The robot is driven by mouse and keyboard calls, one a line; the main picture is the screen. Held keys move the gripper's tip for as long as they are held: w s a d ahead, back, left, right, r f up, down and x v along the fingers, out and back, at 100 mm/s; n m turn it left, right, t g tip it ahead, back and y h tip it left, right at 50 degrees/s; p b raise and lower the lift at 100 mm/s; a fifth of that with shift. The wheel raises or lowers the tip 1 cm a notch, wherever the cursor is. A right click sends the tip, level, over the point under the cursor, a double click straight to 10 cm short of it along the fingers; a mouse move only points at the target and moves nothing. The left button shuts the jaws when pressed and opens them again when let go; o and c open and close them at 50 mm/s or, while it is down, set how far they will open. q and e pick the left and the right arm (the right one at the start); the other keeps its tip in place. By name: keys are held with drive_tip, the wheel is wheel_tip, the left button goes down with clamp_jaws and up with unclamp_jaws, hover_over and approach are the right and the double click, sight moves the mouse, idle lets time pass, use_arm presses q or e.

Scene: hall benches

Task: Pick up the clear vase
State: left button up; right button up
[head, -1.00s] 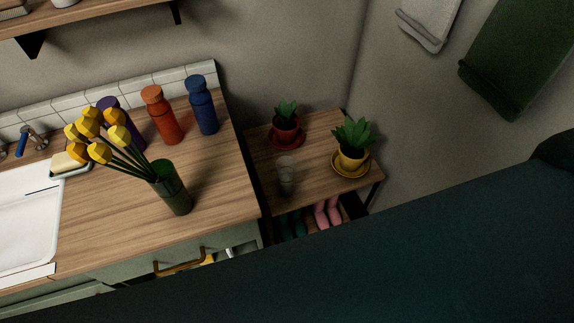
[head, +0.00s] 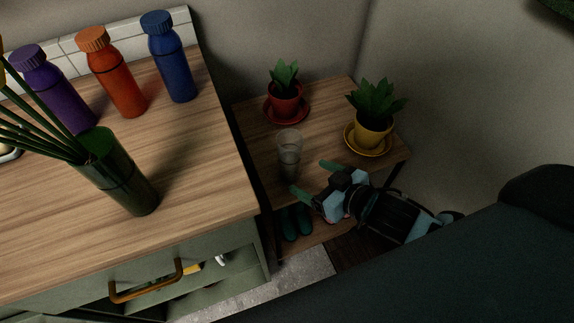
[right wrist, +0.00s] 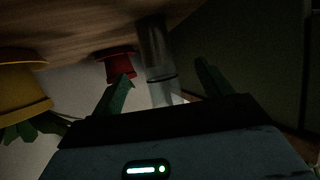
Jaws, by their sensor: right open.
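The clear vase (head: 289,150) stands upright on the small wooden side table, near its left side. My right gripper (head: 311,179) is open, just to the lower right of the vase, with its two green fingers pointing at it. In the right wrist view the clear vase (right wrist: 155,55) shows, tilted in the picture, beyond and between the open fingers of the right gripper (right wrist: 164,72). I cannot tell whether the fingertips reach around it. My left gripper is not in view.
A red potted plant (head: 286,103) and a yellow potted plant (head: 373,132) on saucers share the side table (head: 325,112). Left stands the counter (head: 190,165) with a dark green flower vase (head: 125,185) and purple, orange and blue bottles (head: 170,60). Boots (head: 296,222) stand below.

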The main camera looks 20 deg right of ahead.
sight(298, 165)
drive_tip(key=shift+w+d+r, duration=0.1)
drive_tip(key=shift+w+r, duration=0.35)
drive_tip(key=shift+w, duration=0.3)
drive_tip(key=shift+b+x, duration=0.8)
drive_tip(key=shift+x, duration=3.1)
drive_tip(key=shift+r, duration=0.1)
drive_tip(key=c, duration=1.3)
